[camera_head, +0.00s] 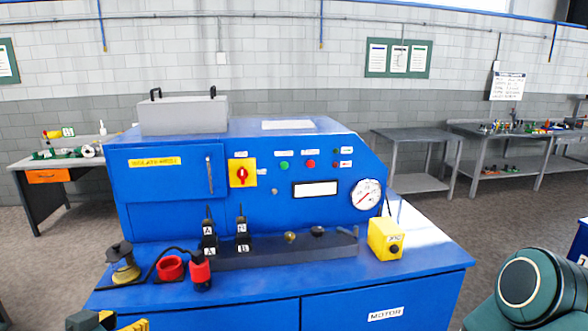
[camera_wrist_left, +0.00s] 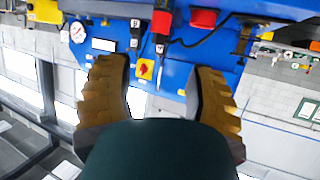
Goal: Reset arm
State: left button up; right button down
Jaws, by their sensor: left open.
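My left gripper (camera_head: 112,322) shows only its yellow-and-black fingertips at the bottom left edge of the head view, in front of the blue machine (camera_head: 150,220). In the left wrist view, which looks upside down, its two ribbed yellow fingers (camera_wrist_left: 160,95) are wide apart with nothing between them. The machine's front panel shows beyond them. A dark green link of my right arm (camera_head: 530,288) shows at the lower right of the head view; the right gripper is out of view.
On the machine's ledge stand a yellow box (camera_head: 385,240), black connectors (camera_head: 242,230), a red-and-black plug (camera_head: 200,272), a red ring (camera_head: 171,268) and a spool (camera_head: 125,265). Tables (camera_head: 418,134) stand behind right; a desk (camera_head: 50,163) stands left. Grey floor is open at right.

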pick_arm(q)
jog(key=w+d+f+n+g+b, duration=0.15)
jog(key=d+f, duration=0.25)
jog(key=f, duration=0.4)
jog(key=w+d+f+g+h+b, duration=0.1)
jog(key=d+f+g, duration=0.1)
jog(key=d+f, duration=0.35)
jog(key=w+d+f+n+g+b, duration=0.1)
jog(key=w+d+f+g, duration=0.15)
jog(key=f, duration=0.75)
jog(key=s+d+f+g, duration=0.2)
jog(key=s+d+f, duration=0.3)
jog(key=f, duration=0.2)
jog(key=s+d+f+g+b, duration=0.1)
jog(key=s+d+f+g, duration=0.2)
jog(key=s+d+f, duration=0.2)
notch_tip(320, 180, down, 2)
jog(key=shift+d+f+n+h+b, duration=0.1)
jog(key=shift+d+n+h+b, duration=0.25)
jog(key=shift+d, duration=0.2)
pick_arm(e)
notch_tip(320, 180, down, 6)
jog(key=shift+w+a, duration=0.15)
jog(key=shift+w, duration=0.1)
jog(key=shift+f, duration=0.1)
